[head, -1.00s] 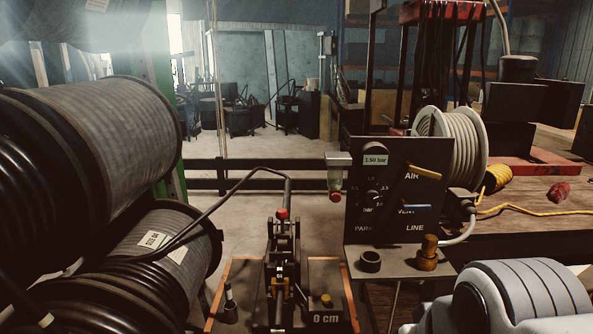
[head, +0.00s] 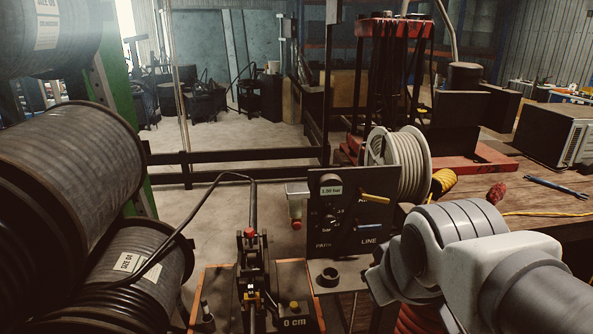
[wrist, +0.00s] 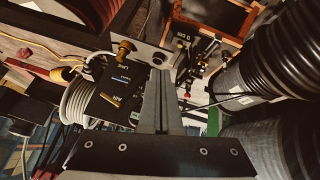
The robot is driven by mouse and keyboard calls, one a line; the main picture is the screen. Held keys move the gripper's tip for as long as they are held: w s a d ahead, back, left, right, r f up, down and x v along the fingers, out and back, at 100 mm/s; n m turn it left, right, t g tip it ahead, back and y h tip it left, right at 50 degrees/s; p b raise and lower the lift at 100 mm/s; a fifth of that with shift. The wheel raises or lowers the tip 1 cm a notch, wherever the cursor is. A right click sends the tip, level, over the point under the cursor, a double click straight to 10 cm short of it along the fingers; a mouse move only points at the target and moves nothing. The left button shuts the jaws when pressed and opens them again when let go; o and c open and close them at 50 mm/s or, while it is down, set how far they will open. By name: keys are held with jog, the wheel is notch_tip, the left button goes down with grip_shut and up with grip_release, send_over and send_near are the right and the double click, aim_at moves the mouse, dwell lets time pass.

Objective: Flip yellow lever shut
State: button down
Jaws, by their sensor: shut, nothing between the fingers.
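My gripper's fingers are together and empty. They appear over the panel's edge in that view, and I cannot tell how far away it is. The head view does not show my gripper.
A hose crimper (head: 251,270) with a red knob stands left of the panel. Large black hose reels (head: 65,170) fill the left side. A pale hose coil (head: 411,165) sits behind the panel. A wooden bench (head: 540,195) runs along the right.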

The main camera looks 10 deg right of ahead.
jog(key=w+d+f+n+t+h+b, duration=0.15)
jog(key=w+d+n+t, duration=0.25)
jog(key=w+d+n, duration=0.75)
jog(key=n+t+y, duration=0.3)
jog(key=n+y, duration=0.1)
jog(key=n, duration=1.6)
send_near(373, 196)
jog(key=w+f, duration=0.7)
jog(key=f, duration=0.3)
jog(key=shift+d+r+t+p, duration=0.1)
jog(key=shift+d+r+p, duration=0.15)
jog(key=shift+r, duration=0.35)
jog(key=shift+d+r+t+p, duration=0.1)
jog(key=shift+r+p, duration=0.3)
jog(key=shift+r, duration=0.2)
jog(key=shift+d+r+t+p, duration=0.1)
jog(key=shift+d+r+p, duration=0.15)
jog(key=shift+r, duration=0.35)
jog(key=b, duration=0.3)
jog(key=shift+f+n+h, duration=0.15)
jog(key=shift+n+h, duration=0.1)
